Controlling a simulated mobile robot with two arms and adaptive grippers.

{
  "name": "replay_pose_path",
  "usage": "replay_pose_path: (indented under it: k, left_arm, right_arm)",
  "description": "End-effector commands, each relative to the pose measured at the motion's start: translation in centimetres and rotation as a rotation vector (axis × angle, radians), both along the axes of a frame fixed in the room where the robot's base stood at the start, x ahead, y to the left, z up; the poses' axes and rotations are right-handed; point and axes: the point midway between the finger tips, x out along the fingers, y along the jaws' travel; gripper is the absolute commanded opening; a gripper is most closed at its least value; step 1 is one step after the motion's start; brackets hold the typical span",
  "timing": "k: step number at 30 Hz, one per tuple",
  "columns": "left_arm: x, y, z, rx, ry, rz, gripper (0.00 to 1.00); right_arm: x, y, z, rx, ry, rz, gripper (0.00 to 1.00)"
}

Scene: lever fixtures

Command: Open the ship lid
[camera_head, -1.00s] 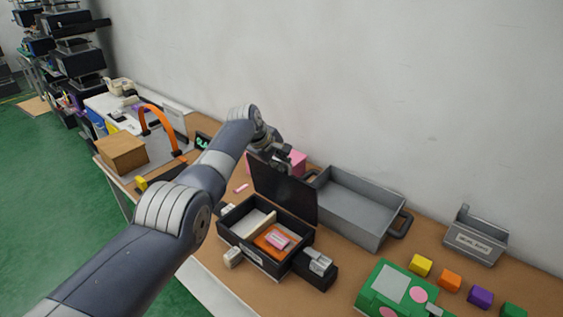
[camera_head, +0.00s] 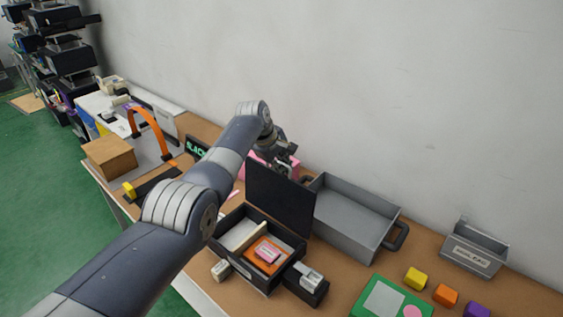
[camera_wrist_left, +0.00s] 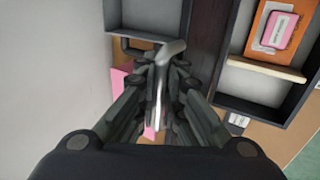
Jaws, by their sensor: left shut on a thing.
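The black box (camera_head: 235,262) stands on the table with its dark lid (camera_head: 280,200) raised, standing about upright along the rear edge. Inside are an orange item with a pink piece (camera_head: 267,254) and a pale divider. My left gripper (camera_head: 284,163) is just behind the lid's top edge. In the left wrist view the gripper (camera_wrist_left: 160,85) is shut on a grey curved bar (camera_wrist_left: 170,52); I cannot tell what the bar belongs to. The lid shows there nearly edge-on (camera_wrist_left: 208,40), beside the fingers. My right gripper is not in view.
A grey tray (camera_head: 355,225) with a dark handle stands close right of the lid. A pink object (camera_head: 256,160) is behind the gripper, by the wall. A black block (camera_head: 306,290) adjoins the box. Coloured cubes and a small grey bin (camera_head: 475,250) are at right.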

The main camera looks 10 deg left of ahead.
Motion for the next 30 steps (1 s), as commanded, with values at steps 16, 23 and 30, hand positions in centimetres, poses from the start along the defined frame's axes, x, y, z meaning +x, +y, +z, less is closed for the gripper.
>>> replay_pose_path:
  k: [16,23,30]
  left_arm:
    - [-0.08,-0.17,0.5,0.014,0.016,0.004,0.0]
    - [-0.07,-0.18,0.52,0.014,0.016,0.004,0.16]
    - [-0.25,-0.16,0.16,0.017,0.023,0.002,0.29]
  right_arm:
    - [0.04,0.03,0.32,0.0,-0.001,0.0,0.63]
    - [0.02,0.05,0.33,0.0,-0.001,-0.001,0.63]
    - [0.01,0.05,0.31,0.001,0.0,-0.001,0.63]
